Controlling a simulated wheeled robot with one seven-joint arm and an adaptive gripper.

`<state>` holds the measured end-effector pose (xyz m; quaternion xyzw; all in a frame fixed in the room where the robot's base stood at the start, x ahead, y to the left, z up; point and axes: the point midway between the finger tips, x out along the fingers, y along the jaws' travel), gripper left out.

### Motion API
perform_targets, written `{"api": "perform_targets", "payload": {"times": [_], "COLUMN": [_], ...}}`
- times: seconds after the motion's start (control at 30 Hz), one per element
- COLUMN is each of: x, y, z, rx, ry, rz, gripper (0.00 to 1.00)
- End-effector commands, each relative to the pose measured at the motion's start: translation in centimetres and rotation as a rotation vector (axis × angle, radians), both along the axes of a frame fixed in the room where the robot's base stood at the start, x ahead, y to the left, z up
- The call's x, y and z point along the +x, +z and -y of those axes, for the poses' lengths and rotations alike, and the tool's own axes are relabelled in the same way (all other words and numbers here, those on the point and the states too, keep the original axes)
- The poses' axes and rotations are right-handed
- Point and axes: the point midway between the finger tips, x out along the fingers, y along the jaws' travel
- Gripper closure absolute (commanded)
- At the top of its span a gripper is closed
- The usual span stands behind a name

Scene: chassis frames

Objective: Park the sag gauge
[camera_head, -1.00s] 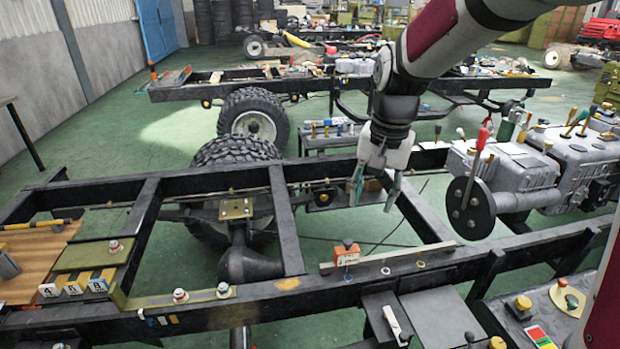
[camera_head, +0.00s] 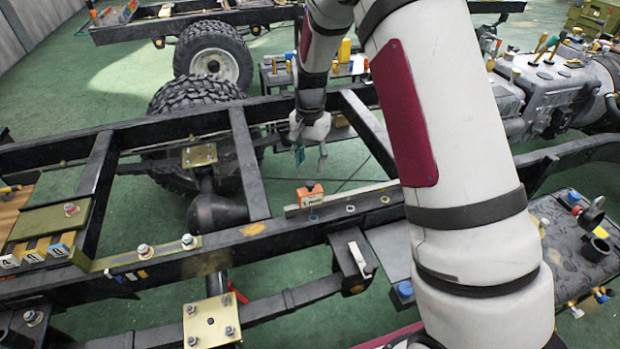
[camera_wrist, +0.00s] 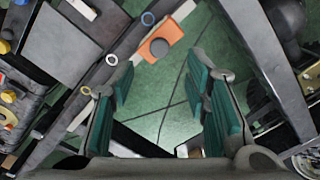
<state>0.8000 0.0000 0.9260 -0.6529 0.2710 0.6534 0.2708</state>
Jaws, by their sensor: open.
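The block also shows in the wrist view (camera_wrist: 158,45), upper centre, beyond my fingertips. My gripper (camera_head: 311,158) points down behind the block, apart from it. Its green-padded fingers are spread and empty in the wrist view (camera_wrist: 165,85). Blue, white and yellow rings (camera_head: 350,208) lie along the rail beside the bar.
The black chassis rails and crossmembers (camera_head: 243,160) frame open gaps over the green floor. Numbered blocks (camera_head: 37,250) sit at the left. A bracket with a white handle (camera_head: 358,258) hangs below the near rail. My arm hides the right-centre.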

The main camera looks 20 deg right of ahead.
Motion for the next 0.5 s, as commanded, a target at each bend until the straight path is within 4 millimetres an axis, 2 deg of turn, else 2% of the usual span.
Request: {"api": "perform_targets", "payload": {"times": [0.1,0.23,0.5], "x": [-0.1,-0.1,0.0], "y": [-2.4,-4.6,-7.0], "z": [0.0,0.0,0.0], "rx": [-0.001,0.0,0.0], "ry": [0.0,0.001,0.001], "rz": [-0.004,-0.003,0.001], "gripper": [0.57,0.57,0.57]}}
